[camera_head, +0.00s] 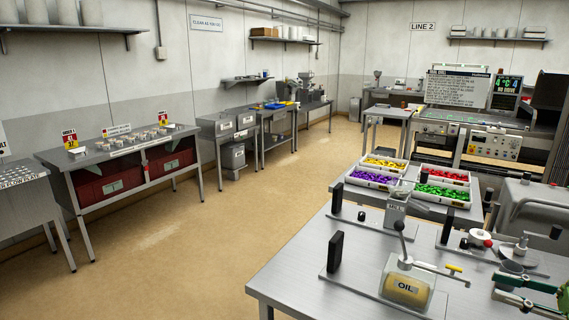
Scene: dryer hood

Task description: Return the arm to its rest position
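My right gripper (499,287) is at the lower right, over the near table. Its two dark fingers point left and stand apart, with nothing seen held between them. Part of its arm shows in green at the right edge. A small grey cup-like part (512,268) is just beyond the upper finger; I cannot tell whether they touch. My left gripper and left arm are not in view. The rest position itself is not marked anywhere in view.
The near metal table (300,262) holds an oil container (407,288), a mill (396,212), black upright blocks and a red-knobbed device (480,238). Colour-filled trays (372,180) and a grey hood (530,210) stand behind. Open floor (170,250) lies left.

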